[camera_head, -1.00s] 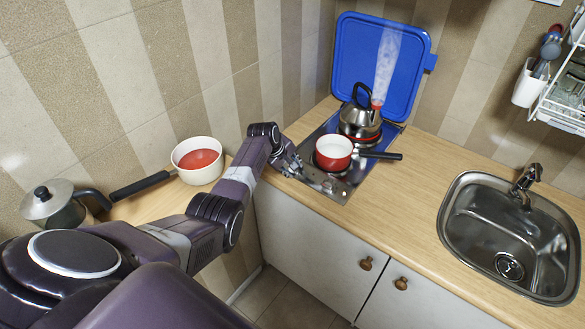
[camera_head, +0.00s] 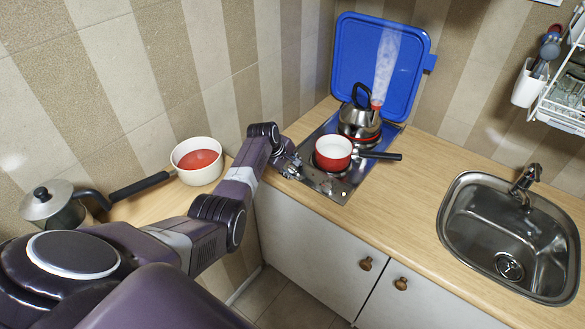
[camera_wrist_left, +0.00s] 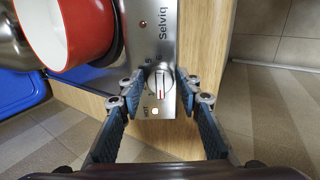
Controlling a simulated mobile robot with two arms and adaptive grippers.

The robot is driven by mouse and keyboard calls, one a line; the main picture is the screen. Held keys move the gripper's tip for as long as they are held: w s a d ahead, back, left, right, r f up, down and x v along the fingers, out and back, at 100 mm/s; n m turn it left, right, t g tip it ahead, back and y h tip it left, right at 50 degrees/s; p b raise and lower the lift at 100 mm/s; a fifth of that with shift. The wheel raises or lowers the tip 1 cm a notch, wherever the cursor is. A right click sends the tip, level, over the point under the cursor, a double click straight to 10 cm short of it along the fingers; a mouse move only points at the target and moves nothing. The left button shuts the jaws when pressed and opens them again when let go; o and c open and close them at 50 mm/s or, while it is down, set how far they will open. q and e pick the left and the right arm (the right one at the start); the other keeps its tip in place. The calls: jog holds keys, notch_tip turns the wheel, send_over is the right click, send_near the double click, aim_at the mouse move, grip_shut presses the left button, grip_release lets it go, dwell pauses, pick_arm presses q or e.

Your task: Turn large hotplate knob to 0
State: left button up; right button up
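The hob's steel front panel (camera_head: 337,190) shows in the head view. In the left wrist view, a round knob (camera_wrist_left: 160,82) with a red pointer line sits on the panel (camera_wrist_left: 155,45) below the word "Selviq". I cannot read the pointer's setting clearly or tell which hotplate the knob serves. My left gripper (camera_wrist_left: 158,88) is open, its fingers on either side of the knob with gaps visible. In the head view the left gripper (camera_head: 294,168) is at the hob's left edge. My right gripper is not in view.
A red pot (camera_head: 333,153) and a steaming kettle (camera_head: 358,125) stand on the hob, before the raised blue lid (camera_head: 352,50). The pot's handle points right. A pan (camera_head: 197,172) is at left. Clear worktop (camera_head: 420,180) lies between hob and sink (camera_head: 470,235).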

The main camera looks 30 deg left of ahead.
pick_arm(q)
jog(key=shift+o, duration=0.9)
jog(key=v, duration=1.2)
